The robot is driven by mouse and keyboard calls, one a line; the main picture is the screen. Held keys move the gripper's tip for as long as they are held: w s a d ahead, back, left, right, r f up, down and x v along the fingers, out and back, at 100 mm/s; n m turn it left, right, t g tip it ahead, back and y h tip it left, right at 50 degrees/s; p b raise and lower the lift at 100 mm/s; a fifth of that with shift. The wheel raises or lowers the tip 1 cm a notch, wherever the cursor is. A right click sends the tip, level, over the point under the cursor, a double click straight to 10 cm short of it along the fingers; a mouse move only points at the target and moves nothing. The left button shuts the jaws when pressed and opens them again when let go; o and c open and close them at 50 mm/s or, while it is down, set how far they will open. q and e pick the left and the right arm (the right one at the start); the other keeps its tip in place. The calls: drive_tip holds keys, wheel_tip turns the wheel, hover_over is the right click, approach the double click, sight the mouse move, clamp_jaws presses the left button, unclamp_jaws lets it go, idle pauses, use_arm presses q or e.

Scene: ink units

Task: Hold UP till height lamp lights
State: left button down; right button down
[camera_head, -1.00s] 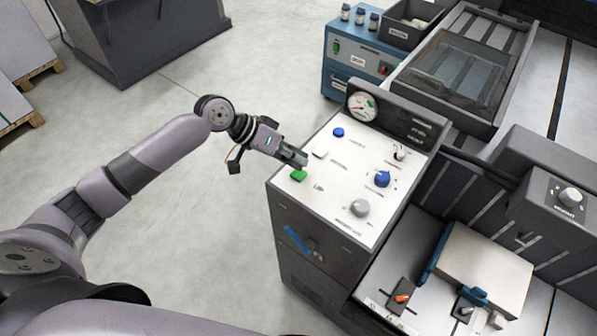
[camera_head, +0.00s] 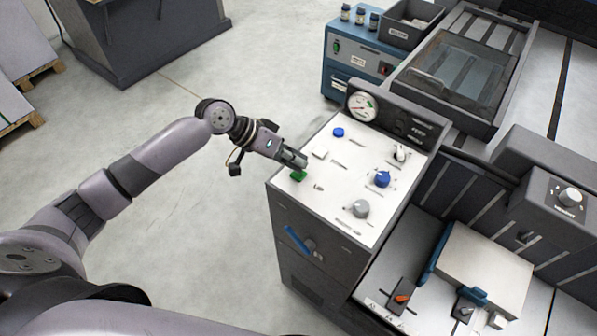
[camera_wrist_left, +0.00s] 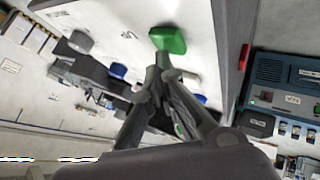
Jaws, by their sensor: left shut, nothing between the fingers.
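A white-topped control panel (camera_head: 345,200) stands in the middle of the head view. The green button (camera_head: 298,176) sits near its left edge; it also shows in the left wrist view (camera_wrist_left: 168,40). A white button (camera_head: 320,152) and a blue button (camera_head: 338,132) lie farther back. My left gripper (camera_head: 301,162) is shut and empty, its fingertips at the green button; I cannot tell whether they touch it. I see no clearly lit lamp on the dark upright panel (camera_head: 409,124). My right gripper is out of view.
A round gauge (camera_head: 362,106) stands at the panel's back. A blue knob (camera_head: 382,179), a grey knob (camera_head: 360,208) and a small switch (camera_head: 400,153) are to the right. A blue handle (camera_head: 297,240) is on the cabinet front. Open floor lies left.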

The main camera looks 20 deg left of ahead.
use_arm(q)
drive_tip(key=shift+f, duration=0.55)
idle(1.5)
idle(3.6)
drive_tip(key=shift+r+p, duration=0.85)
drive_tip(key=shift+r, duration=0.1)
wheel_tip(320, 180, up, 5)
drive_tip(key=p, duration=0.5)
